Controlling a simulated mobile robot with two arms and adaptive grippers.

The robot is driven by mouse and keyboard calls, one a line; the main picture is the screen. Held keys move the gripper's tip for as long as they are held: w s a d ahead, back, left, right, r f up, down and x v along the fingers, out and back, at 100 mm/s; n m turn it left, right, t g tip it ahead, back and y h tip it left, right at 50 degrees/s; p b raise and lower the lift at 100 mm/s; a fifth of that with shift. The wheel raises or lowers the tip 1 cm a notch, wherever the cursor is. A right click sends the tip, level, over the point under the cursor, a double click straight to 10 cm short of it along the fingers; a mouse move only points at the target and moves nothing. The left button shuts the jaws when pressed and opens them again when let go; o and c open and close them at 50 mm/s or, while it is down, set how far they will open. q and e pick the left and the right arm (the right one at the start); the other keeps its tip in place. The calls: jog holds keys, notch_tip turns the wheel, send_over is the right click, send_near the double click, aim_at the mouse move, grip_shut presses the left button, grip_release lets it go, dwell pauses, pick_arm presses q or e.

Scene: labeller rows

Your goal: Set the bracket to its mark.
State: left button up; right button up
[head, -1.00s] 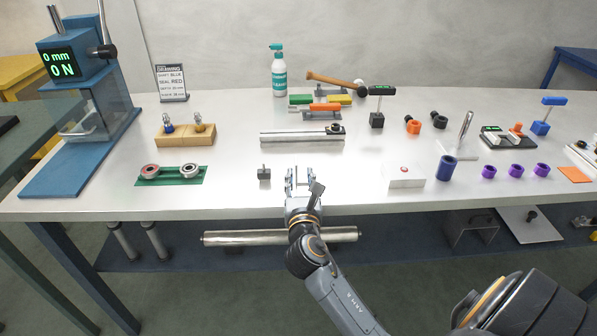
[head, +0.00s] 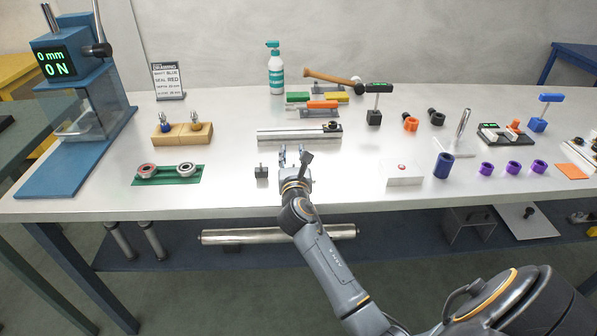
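No part in view is labelled as the bracket. A small black block (head: 332,127) sits at the right end of a silver rail (head: 290,135) in the middle of the table; it may be the bracket, but I cannot tell. No mark can be made out on the rail. My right gripper (head: 293,153) is over the table in front of the rail, with its fingers apart and nothing seen between them. A small dark block with a pin (head: 261,173) stands just left of it. My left gripper is not in view.
A green plate with two bearings (head: 167,178) lies left. A press (head: 75,100) stands far left. Behind the rail are a hammer (head: 330,78) and a spray bottle (head: 275,75).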

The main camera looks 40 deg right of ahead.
grip_shut()
